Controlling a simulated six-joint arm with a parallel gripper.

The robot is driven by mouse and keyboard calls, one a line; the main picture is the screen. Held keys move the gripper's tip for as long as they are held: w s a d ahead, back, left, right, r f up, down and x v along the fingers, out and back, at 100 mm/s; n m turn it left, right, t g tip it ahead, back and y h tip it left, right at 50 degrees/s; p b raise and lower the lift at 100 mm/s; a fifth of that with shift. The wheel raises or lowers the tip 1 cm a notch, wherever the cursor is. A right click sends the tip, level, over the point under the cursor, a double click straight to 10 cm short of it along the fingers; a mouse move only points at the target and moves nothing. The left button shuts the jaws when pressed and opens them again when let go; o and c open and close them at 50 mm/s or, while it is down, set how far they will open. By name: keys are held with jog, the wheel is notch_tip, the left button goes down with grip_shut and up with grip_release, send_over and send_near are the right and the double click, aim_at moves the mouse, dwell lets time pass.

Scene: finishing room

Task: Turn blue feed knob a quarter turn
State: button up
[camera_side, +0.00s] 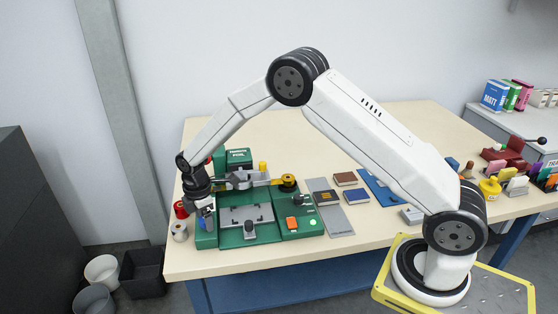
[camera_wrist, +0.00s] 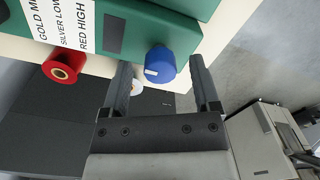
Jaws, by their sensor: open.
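The blue knob (camera_wrist: 160,64) sticks out from the side of the green machine (camera_wrist: 180,25). It has a white mark on its face. In the wrist view the two fingers of my gripper (camera_wrist: 159,78) are spread, one on each side of the knob, with nothing held. Their tips reach about the knob's height in the picture; I cannot tell whether either touches it.
A red knob-like part with a brass centre (camera_wrist: 62,72) sits left of the blue knob, near a white label (camera_wrist: 62,22). Small books (camera_side: 346,179) and a grey mat (camera_side: 330,212) lie right of the machine. Bins (camera_side: 142,271) stand on the floor at left.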

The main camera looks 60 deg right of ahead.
grip_shut()
jog(key=shift+m, duration=0.3)
jog(key=m, duration=0.3)
jog(key=shift+m, duration=0.4)
jog(key=m, duration=0.4)
jog(key=shift+m, duration=0.3)
jog(key=m, duration=0.4)
jog(key=shift+m, duration=2.4)
